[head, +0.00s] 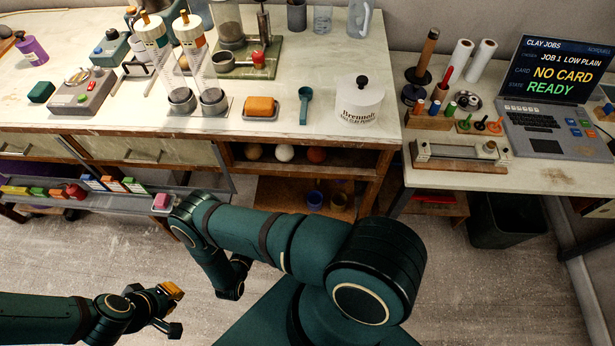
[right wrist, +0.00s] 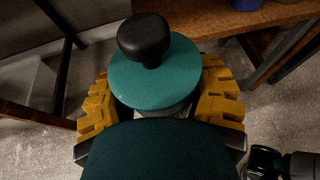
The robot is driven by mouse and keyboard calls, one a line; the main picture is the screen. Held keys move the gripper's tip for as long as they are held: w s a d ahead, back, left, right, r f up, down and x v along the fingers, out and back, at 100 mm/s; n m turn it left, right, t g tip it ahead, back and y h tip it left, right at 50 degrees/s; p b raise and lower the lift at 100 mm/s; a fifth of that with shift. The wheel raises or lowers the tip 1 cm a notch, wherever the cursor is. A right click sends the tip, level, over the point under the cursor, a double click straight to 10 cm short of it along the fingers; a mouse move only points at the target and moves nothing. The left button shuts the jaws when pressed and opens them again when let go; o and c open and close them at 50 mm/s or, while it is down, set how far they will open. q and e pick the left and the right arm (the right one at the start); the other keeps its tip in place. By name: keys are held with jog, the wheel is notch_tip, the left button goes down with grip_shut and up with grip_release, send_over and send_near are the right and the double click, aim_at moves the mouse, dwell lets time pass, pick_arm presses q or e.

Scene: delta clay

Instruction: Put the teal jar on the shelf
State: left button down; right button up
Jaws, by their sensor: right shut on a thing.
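The teal jar shows in the right wrist view as a round teal lid (right wrist: 155,78) with a black knob. My right gripper (right wrist: 162,105) is shut on it, with a yellow finger pad on each side. The jar's lower body is mostly hidden. In the head view I cannot make out the jar or the right gripper. Under the bench is an open wooden shelf (head: 268,193) with cups on it; a wooden board (right wrist: 215,18) shows at the top of the right wrist view, beyond the jar. My left gripper (head: 174,309) is open and empty, low over the floor.
A compartment above the cups holds several balls (head: 285,153). A white jar (head: 360,102) with a black knob stands on the bench top. A rail with coloured blocks (head: 103,184) runs along the left. A side table (head: 550,176) with a laptop stands right. Grey floor is open in front.

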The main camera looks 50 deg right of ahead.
jog(key=shift+w+d, duration=0.15)
jog(key=shift+d, duration=0.1)
jog(key=w+d, duration=0.3)
jog(key=d, duration=0.2)
jog(key=w+d+b, duration=0.1)
jog(key=w+d, duration=0.2)
jog(key=d, duration=0.2)
jog(key=w+d, duration=0.3)
jog(key=d, duration=0.1)
jog(key=shift+w+d+b, duration=0.3)
jog(key=shift+d, duration=0.1)
jog(key=shift+d+f+b, duration=0.1)
jog(key=shift+f+b, duration=0.6)
jog(key=shift+f, duration=1.1)
jog(key=shift+r, duration=0.1)
jog(key=o, duration=0.9)
jog(key=shift+f, duration=0.2)
jog(key=o, duration=0.4)
jog(key=shift+r, duration=0.1)
